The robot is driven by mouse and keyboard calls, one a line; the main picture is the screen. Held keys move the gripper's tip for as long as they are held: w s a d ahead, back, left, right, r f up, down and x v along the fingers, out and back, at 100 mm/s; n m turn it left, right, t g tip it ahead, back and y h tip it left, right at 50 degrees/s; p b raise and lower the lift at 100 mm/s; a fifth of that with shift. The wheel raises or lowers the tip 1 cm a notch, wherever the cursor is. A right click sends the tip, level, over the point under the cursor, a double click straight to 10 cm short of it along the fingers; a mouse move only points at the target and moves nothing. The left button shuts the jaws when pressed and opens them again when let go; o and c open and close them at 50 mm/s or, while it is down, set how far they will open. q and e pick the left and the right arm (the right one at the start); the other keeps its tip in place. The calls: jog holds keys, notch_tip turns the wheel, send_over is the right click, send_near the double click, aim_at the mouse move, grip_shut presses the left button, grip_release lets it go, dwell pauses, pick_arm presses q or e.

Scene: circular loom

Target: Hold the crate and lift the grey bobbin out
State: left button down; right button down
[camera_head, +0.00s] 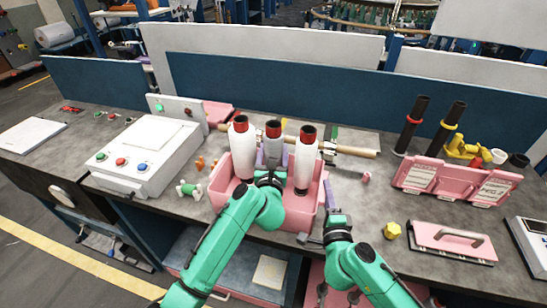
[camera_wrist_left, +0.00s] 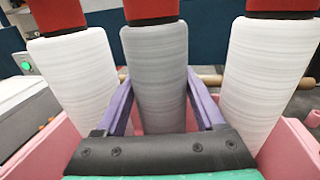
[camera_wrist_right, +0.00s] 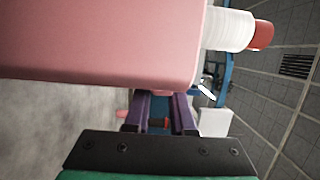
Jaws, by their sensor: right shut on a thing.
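The pink crate (camera_head: 292,215) stands on the table with upright bobbins in it. The grey bobbin (camera_head: 273,147), with a dark red top, is in the middle and also shows in the left wrist view (camera_wrist_left: 157,75). My left gripper (camera_head: 270,172) is open, its purple fingers on either side of the grey bobbin's lower part. White bobbins stand left (camera_head: 242,150) and right (camera_head: 306,160) of it. My right gripper (camera_head: 331,198) is shut on the crate at its right side. In the right wrist view the crate's pink wall (camera_wrist_right: 100,45) hides much of the contact.
A white control box (camera_head: 140,155) stands left of the crate. A wooden rod (camera_head: 355,152) lies behind it. Pink racks (camera_head: 455,182), a pink tray with handle (camera_head: 452,243) and a yellow piece (camera_head: 392,230) are at right. Dark rods (camera_head: 410,125) stand behind the racks.

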aim_at(274, 122)
pick_arm(q)
jog(key=shift+r, duration=5.05)
notch_tip(274, 122, up, 8)
pick_arm(e)
jog(key=c, duration=0.7)
grip_release()
pick_arm(q)
jog(key=shift+f, duration=0.1)
pick_arm(e)
jog(key=s, duration=0.8)
jog(key=s+d, duration=0.1)
jog(key=s, duration=0.3)
